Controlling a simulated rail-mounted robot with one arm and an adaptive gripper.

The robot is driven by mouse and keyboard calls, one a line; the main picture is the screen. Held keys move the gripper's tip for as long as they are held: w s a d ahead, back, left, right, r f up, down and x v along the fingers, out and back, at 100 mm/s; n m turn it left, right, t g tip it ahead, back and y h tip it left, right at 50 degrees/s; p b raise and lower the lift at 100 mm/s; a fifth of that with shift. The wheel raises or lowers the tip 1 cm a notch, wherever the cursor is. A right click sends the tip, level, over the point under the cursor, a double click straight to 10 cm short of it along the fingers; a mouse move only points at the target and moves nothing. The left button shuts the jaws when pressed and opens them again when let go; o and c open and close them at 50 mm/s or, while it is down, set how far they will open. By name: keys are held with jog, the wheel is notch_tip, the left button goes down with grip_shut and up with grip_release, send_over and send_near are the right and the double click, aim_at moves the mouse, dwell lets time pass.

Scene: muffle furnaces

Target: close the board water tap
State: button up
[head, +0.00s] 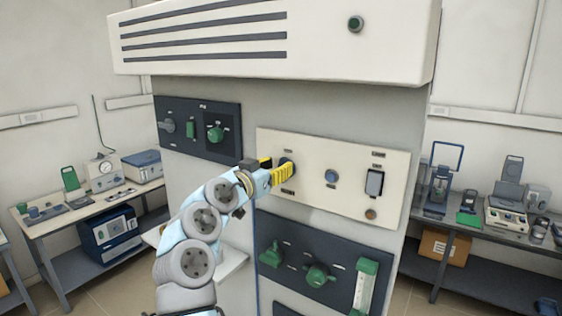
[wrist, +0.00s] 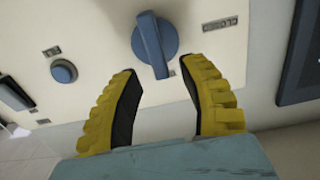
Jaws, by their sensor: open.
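The board carries a cream panel (head: 345,168) and two dark panels. My gripper (head: 285,172) is at the left part of the cream panel with its yellow fingers apart. In the wrist view my gripper (wrist: 159,70) is open, and a blue rotary knob (wrist: 154,42) with a long grip bar lies just beyond and between its fingertips. The bar points roughly down the picture, toward the gripper; no contact is visible. The lower dark panel holds two green taps, one on the left (head: 271,256) and one in the middle (head: 318,275). Which control is the water tap is not readable.
The upper dark panel (head: 180,145) has a grey handle and green controls. The cream panel also has a round blue button (head: 331,176) and a rocker switch (head: 375,183). A clear-fronted green gauge (head: 365,287) stands at the lower right. Benches with instruments flank the board.

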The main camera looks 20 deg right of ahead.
jog(key=shift+x, duration=1)
grip_shut()
